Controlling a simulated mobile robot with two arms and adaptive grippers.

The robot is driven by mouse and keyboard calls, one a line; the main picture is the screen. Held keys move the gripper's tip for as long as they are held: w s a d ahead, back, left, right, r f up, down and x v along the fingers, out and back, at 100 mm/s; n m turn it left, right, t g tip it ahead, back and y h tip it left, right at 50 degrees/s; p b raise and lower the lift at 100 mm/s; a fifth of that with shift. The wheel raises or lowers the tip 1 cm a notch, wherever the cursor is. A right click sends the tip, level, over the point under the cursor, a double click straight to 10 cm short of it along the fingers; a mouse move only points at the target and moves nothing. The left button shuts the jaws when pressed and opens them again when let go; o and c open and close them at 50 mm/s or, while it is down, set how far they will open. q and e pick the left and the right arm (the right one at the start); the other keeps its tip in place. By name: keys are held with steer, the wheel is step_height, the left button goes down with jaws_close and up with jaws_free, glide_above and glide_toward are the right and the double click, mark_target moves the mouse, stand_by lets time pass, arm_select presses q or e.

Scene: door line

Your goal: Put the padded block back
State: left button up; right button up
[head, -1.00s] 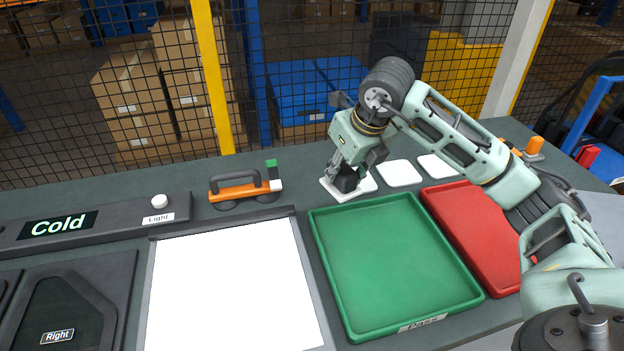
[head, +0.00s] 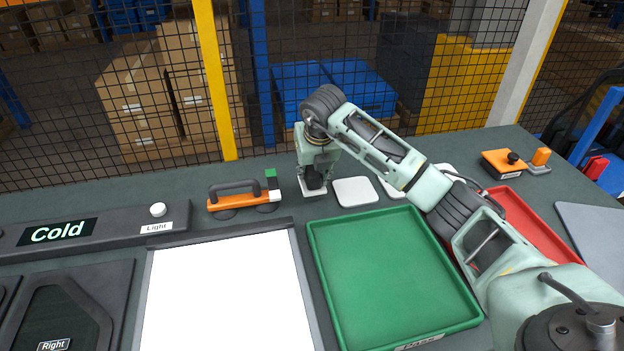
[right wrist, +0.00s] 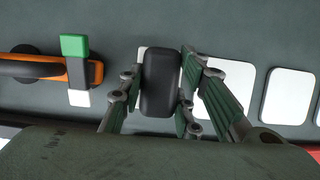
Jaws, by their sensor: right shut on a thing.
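In the right wrist view, the block (right wrist: 160,82) is black with rounded edges, between the fingers (right wrist: 157,100). A flat white piece (head: 312,191) shows directly under the block in the head view. My left gripper is not in view.
White square tiles (head: 354,191) lie in a row to the right, partly behind my arm. The green tray (head: 395,270), red tray (head: 530,220) and bright white panel (head: 225,295) are in front.

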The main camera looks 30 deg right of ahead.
steer(key=shift+f, duration=0.25)
step_height(320, 180, down, 4)
steer(key=shift+r+p, duration=0.2)
steer(key=shift+p, duration=0.35)
steer(key=shift+f, duration=0.1)
steer(key=o, duration=1.1)
steer(key=shift+r, duration=0.3)
steer(key=b+v, duration=0.1)
steer(key=v, duration=1)
steer(key=shift+r+b, duration=0.3)
steer(key=shift+r, duration=0.05)
